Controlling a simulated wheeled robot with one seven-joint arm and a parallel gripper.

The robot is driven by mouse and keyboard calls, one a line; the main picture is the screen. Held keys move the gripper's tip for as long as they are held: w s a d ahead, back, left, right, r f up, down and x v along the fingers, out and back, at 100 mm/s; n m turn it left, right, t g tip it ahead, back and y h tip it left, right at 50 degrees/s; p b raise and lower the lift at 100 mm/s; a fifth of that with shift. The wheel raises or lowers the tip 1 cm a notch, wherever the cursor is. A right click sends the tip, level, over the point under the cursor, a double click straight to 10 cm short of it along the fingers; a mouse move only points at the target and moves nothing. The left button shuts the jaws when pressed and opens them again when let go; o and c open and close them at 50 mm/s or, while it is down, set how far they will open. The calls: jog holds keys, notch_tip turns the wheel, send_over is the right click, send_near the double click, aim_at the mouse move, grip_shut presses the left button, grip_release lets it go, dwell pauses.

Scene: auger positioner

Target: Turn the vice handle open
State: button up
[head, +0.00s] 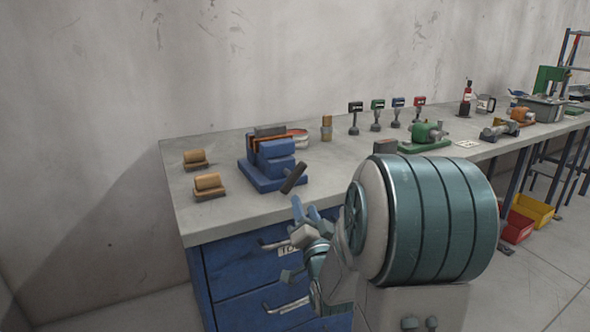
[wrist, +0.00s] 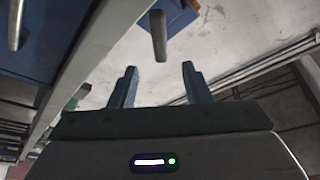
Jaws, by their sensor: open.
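A blue vice (head: 272,165) stands on the left part of the grey workbench. Its dark handle (head: 294,178) sticks out from the front right of the vice, tilted, at the bench's front edge. In the wrist view the handle (wrist: 158,36) hangs between and beyond the two fingertips, with a corner of the blue vice (wrist: 182,14) behind it. My gripper (head: 306,208) is just below the handle in the head view; it also shows in the wrist view (wrist: 158,70). Its fingers are apart, with nothing between them. Part of the gripper is hidden behind my arm.
The workbench (head: 225,215) has blue drawers (head: 240,270) with metal pulls below its front edge. Two orange-topped blocks (head: 208,186) lie left of the vice. A green machine (head: 425,136) and several small stands are to the right. Yellow (head: 533,211) and red bins sit on the floor.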

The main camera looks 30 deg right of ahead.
aim_at(296, 179)
jog(key=p+x, duration=0.6)
jog(key=x, duration=0.4)
jog(key=shift+w+r, duration=0.2)
jog(key=shift+w, duration=0.15)
jog(key=shift+w+d+p, duration=0.2)
jog(key=shift+w+p, duration=0.2)
jog(key=shift+w, duration=0.2)
jog(key=shift+c, duration=0.3)
grip_shut()
